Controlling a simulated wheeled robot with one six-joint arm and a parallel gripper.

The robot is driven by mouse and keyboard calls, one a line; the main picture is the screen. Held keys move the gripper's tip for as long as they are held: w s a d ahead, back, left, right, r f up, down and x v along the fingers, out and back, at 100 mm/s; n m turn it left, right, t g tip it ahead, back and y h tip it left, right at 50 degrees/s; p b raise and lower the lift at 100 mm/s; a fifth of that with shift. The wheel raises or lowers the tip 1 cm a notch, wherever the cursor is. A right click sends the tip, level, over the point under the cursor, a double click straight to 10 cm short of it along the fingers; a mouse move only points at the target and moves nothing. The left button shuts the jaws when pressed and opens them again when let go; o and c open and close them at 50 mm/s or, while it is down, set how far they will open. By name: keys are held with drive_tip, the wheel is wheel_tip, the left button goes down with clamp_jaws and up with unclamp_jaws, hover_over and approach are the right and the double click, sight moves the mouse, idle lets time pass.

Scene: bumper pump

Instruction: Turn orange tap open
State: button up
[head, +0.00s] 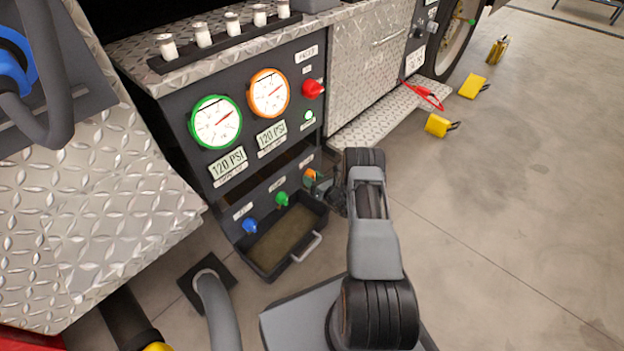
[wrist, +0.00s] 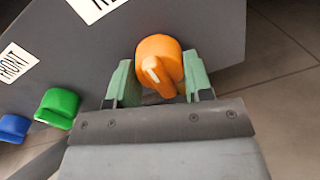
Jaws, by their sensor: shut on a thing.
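The orange tap (wrist: 157,52) is on the dark panel, with a pale mark on its lever. In the head view the orange tap (head: 310,174) is the rightmost of the row of taps, partly hidden by my gripper. My gripper (wrist: 156,82) has its two pale green fingers on either side of the orange tap, shut on it. In the head view my gripper (head: 322,184) reaches the panel from the right.
A green tap (head: 281,199) and a blue tap (head: 249,226) are to the left. A tray (head: 270,250) with a handle sits below. Two gauges (head: 215,122) and a red knob (head: 313,89) are above.

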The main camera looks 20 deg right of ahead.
drive_tip(key=shift+a, duration=0.2)
drive_tip(key=shift+c, duration=1.2)
drive_tip(key=shift+d, duration=0.1)
drive_tip(key=m, duration=0.3)
drive_tip(key=shift+b, duration=0.35)
drive_tip(key=m, duration=0.5)
drive_tip(key=shift+r+g, duration=0.1)
drive_tip(key=shift+g, duration=0.2)
drive_tip(key=m, duration=0.4)
drive_tip(key=shift+r+m+b, duration=0.15)
drive_tip(key=shift+m+b, duration=0.15)
drive_tip(key=shift+b, duration=0.05)
drive_tip(key=m, duration=0.4)
drive_tip(key=shift+g+y, duration=0.3)
drive_tip(key=shift+y, duration=0.1)
drive_tip(key=shift+m, duration=0.4)
